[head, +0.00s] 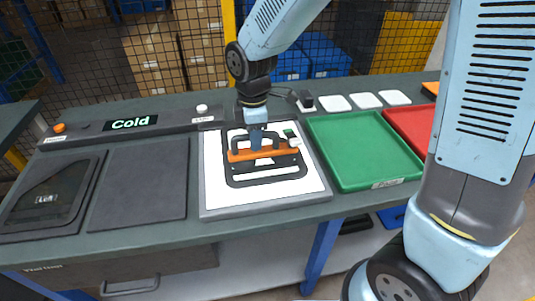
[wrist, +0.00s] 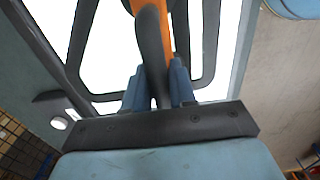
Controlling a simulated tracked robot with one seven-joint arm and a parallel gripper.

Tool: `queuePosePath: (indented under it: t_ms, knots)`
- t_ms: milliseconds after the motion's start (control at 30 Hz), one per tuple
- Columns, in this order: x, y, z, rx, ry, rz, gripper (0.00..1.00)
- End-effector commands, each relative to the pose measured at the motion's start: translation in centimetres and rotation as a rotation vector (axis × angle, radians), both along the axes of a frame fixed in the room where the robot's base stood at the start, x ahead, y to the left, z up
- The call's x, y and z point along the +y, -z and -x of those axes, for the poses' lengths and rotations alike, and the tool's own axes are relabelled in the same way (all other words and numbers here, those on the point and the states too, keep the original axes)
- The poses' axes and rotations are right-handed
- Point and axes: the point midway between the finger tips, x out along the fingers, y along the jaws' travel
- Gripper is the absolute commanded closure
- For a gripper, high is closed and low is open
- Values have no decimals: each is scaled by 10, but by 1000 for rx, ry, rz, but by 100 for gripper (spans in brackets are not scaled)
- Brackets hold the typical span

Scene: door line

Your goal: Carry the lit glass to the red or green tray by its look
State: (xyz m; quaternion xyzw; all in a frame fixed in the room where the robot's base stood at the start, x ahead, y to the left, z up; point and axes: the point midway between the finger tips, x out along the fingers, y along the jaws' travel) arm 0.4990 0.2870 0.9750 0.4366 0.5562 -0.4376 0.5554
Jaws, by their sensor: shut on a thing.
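The lit glass is a clear pane with a dark border (head: 236,175), lying over a glowing white light panel (head: 211,187) in the head view. An orange bar (head: 284,150) with black grips lies across it. My gripper (head: 256,150) points down and is shut on the bar's black handle. In the wrist view my gripper (wrist: 158,95) has its fingers on both sides of the black handle (wrist: 152,55). The green tray (head: 362,150) is right of the panel, looking empty. The red tray (head: 409,124) lies beyond it, partly hidden by my arm. I cannot tell whether the glass touches the panel.
Left of the panel are a bare dark pad (head: 140,185) and a dark holder (head: 50,195) with another dark-bordered piece. A display (head: 131,123) reads "Cold". White squares (head: 335,103) lie behind the green tray. A mesh fence (head: 170,50) stands behind the bench.

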Motion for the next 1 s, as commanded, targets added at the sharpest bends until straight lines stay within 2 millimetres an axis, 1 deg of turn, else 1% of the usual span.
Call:
queuePosePath:
  t_ms: [100,1000]
  knots:
    - [0,-7,0,-3,0,-2,100]
    - [0,-49,-1,-4,0,-2,100]
